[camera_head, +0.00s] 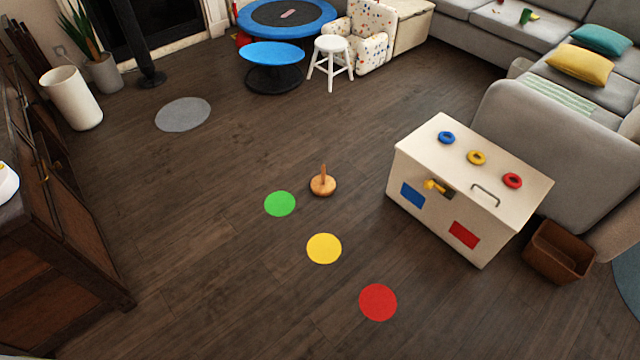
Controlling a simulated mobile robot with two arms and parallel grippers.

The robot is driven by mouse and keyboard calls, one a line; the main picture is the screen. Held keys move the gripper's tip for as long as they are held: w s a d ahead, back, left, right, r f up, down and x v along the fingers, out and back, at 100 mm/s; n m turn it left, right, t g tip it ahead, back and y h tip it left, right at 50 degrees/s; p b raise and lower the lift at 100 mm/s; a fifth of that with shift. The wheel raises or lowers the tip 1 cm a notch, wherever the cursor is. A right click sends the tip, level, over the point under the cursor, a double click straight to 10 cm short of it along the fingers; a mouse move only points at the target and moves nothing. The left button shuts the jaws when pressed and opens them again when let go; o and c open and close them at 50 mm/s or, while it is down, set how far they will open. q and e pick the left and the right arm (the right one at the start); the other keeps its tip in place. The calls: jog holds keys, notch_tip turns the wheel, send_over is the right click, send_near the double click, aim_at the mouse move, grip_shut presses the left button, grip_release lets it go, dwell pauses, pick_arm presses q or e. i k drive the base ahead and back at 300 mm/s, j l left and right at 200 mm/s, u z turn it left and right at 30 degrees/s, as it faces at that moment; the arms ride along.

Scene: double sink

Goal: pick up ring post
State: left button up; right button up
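The ring post (323,184) is a wooden peg standing upright on a round wooden base. It stands on the dark wood floor, just right of and above the green floor disc (280,204), with no ring on it. Three rings lie on top of the white box: a blue ring (446,138), a yellow ring (476,157) and a red ring (512,180). Neither of my grippers shows in the head view.
The white box (418,158) stands right of the post. A yellow disc (324,249) and a red disc (378,302) lie on the floor. A brown bin (558,252) stands by the sofa (545,125). A dark cabinet (60,250) is at left. Floor around the post is mostly open.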

aim_at(323, 185)
jog(key=i+j+z, duration=0.2)
jog(key=i, duration=0.3)
jog(key=i+j+z, duration=0.2)
jog(key=i, duration=0.25)
jog(key=i+j+z, duration=0.2)
jog(key=i, duration=0.25)
jog(key=j, duration=0.15)
